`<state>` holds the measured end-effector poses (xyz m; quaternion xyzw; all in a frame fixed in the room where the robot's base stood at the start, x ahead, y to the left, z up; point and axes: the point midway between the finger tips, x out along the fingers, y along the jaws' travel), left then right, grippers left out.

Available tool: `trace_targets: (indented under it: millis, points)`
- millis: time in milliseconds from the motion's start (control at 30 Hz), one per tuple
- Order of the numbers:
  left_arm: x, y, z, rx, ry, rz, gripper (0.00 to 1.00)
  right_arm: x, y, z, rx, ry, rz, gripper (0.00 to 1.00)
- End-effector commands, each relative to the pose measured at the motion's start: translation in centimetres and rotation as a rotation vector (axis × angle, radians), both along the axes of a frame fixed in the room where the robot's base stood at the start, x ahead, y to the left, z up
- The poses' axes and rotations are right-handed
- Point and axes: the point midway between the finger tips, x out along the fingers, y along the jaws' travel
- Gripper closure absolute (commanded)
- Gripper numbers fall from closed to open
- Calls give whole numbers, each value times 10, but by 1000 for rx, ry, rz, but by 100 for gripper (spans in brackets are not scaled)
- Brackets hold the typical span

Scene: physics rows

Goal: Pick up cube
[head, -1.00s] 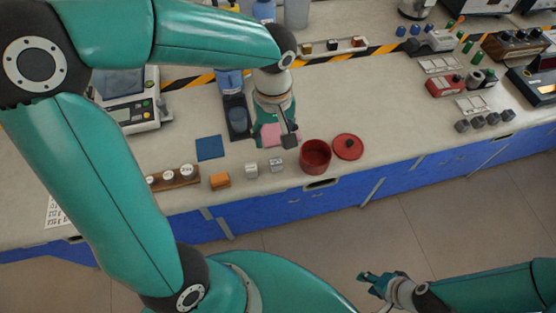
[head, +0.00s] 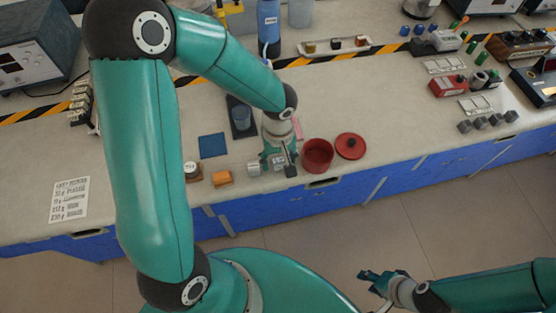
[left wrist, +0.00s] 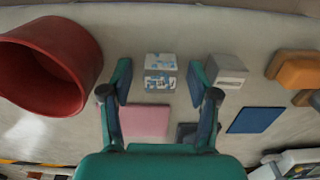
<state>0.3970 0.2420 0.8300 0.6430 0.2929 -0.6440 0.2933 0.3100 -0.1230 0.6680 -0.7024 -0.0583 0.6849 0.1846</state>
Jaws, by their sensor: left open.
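Two small grey cubes are near the bench's front edge. One, with a blue and white patterned face (left wrist: 160,72), lies between my left gripper's fingers in the left wrist view, with gaps on both sides. In the head view my gripper mostly hides it. The other, a plainer grey cube (head: 253,169), is just left of the gripper in the head view and right of it in the left wrist view (left wrist: 226,72). My left gripper (head: 279,166) is open and empty. My right gripper (head: 374,282) hangs off the bench over the floor; its opening is unclear.
A red pot (head: 317,156) stands close to the right of the left gripper, its red lid (head: 350,146) beside it. An orange block (head: 222,178) and blue pad (head: 212,145) are to the left. A pink pad (left wrist: 145,121) lies behind the patterned cube.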

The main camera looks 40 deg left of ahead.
Motion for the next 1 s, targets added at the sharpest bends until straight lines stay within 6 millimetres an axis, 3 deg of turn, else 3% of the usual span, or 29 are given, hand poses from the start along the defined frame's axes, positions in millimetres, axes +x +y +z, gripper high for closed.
trace_targets:
  millis: [233, 533, 1000]
  points:
    - [0, 0, -1, 0, 0, 0, 43, 0, 0, 0, 0, 0, 0, 60]
    - [0, 0, -1, 0, 0, 0, 93, 0, 0, 0, 0, 0, 0, 60]
    - [1, 0, 8, 2, -3, 3, 95, 0, 0, 1, 0, 0, 0, 60]
